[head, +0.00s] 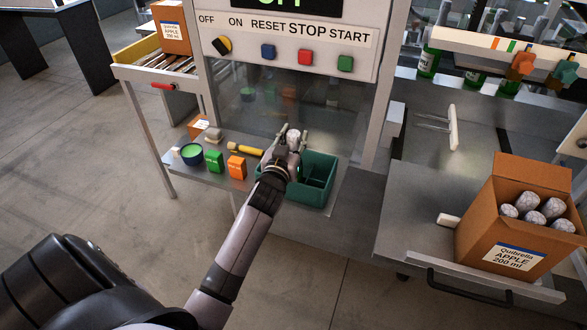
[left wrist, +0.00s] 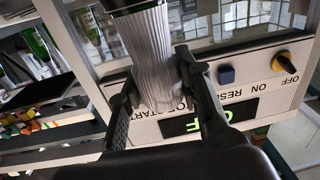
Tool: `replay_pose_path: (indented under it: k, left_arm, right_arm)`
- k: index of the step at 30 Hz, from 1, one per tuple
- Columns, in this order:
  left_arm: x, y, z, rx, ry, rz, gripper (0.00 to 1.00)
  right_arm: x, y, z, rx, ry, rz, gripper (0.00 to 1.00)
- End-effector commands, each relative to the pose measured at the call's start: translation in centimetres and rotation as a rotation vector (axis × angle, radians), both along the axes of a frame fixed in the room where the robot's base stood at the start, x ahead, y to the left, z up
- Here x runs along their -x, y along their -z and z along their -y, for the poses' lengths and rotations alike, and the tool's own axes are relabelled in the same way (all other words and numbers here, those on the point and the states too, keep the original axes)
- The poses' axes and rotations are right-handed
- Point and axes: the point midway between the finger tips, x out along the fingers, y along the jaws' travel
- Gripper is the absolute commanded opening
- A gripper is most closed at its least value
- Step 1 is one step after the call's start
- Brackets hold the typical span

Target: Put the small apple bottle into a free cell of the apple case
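My left gripper (head: 293,140) is above the teal divided bin, in front of the machine's clear panel. Its fingers are closed around a silver-foiled bottle (head: 294,136). In the left wrist view the ribbed foil of this bottle (left wrist: 152,48) lies between the two fingers (left wrist: 158,95); the rest is hidden or out of frame. The apple case (head: 500,254), an open cardboard box labelled "Quibrella APPLE 200 ml", stands at the right. Several silver-foiled tops show inside it; its cell walls and any free cell are hard to make out. My right gripper is not in view.
The teal bin (head: 327,197) sits below my left gripper. Another apple box (head: 171,27) is at top left. The counter between bin and case looks clear.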

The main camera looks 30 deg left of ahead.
Motion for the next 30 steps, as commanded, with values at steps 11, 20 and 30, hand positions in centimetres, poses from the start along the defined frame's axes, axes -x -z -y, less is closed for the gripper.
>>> replay_pose_path:
  k: [11, 20, 30]
  left_arm:
    - [0.02, 0.0, 0.02, 0.0, 0.0, 0.0, 0.05]
    - [0.01, 0.0, 0.03, 0.001, 0.0, 0.0, 0.0]
    - [-0.02, -0.23, 0.03, -0.001, 0.001, 0.005, 0.0]
  right_arm:
    - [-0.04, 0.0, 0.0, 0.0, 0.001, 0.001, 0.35]
    - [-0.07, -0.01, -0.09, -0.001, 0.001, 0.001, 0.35]
    - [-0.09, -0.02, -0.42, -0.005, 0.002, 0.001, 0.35]
